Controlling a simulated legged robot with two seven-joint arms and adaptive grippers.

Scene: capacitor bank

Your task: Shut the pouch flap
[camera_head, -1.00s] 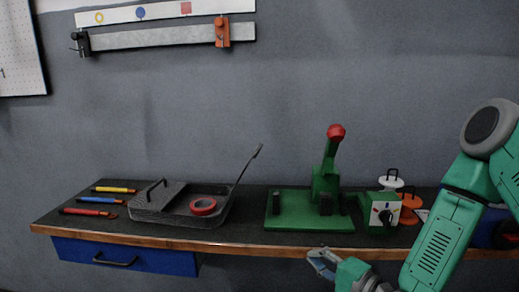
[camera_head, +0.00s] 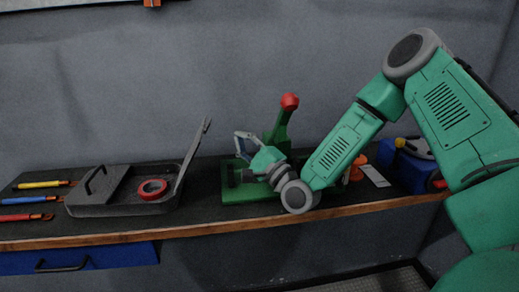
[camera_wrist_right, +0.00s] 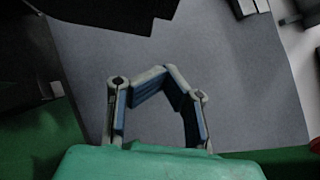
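The dark grey pouch (camera_head: 120,209) lies on the left part of the bench in the head view. Its flap (camera_head: 191,156) stands up at the right side, seen nearly edge-on. A red ring-shaped roll (camera_head: 152,189) sits in its open right part. My right gripper (camera_head: 240,138) is over the bench, to the right of the flap and apart from it, in front of the green press. Its fingers bend inward and their tips seem to meet, around empty space; the right wrist view shows these fingers (camera_wrist_right: 168,72) too. My left gripper is not in view.
The green press (camera_head: 250,194) with a red knob (camera_head: 289,101) stands behind my right gripper. Yellow (camera_head: 40,184), blue and red-handled tools lie left of the pouch. A blue drawer (camera_head: 110,257) is under the wooden bench edge (camera_head: 130,238). A blue object (camera_head: 410,172) stands at right.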

